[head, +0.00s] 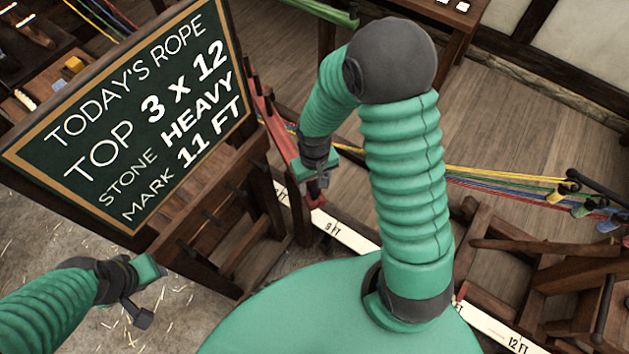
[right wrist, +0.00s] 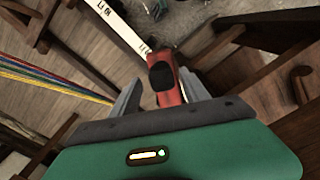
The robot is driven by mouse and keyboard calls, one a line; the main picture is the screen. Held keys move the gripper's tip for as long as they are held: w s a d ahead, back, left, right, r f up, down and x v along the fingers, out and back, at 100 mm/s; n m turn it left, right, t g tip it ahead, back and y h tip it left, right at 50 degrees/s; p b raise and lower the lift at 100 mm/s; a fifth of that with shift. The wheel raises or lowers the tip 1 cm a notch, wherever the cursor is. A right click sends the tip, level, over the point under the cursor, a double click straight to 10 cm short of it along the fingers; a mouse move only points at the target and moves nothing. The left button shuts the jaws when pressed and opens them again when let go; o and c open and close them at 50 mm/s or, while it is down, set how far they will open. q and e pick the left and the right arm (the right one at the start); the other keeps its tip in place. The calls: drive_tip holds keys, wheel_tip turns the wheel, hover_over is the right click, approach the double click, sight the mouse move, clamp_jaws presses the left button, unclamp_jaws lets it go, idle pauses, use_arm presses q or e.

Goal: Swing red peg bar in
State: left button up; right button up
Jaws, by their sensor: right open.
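The red peg bar (head: 277,130) runs down beside the chalkboard stand, with dark pegs along its upper part. Its near end lies by my right gripper (head: 313,180). In the right wrist view the red bar (right wrist: 178,92) and its dark round knob stand between the two grey fingers of my right gripper (right wrist: 160,97). The fingers are apart, with a gap visible at least on the left side; contact on the right is hard to tell. My left gripper (head: 148,293) is open and empty at the lower left, over the straw-strewn floor, away from the bar.
A chalkboard (head: 140,110) on a wooden stand is at the left. Coloured rope strands (head: 490,178) stretch behind my right arm to hooks on a wooden frame (head: 570,270) at the right. A white measuring strip (head: 343,233) marked in feet lies below.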

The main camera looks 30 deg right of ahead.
drive_tip(key=shift+w+a, duration=0.1)
drive_tip(key=shift+a, duration=0.15)
drive_tip(key=shift+c, duration=0.7)
drive_tip(key=shift+d, duration=0.2)
clamp_jaws()
drive_tip(key=shift+a, duration=0.1)
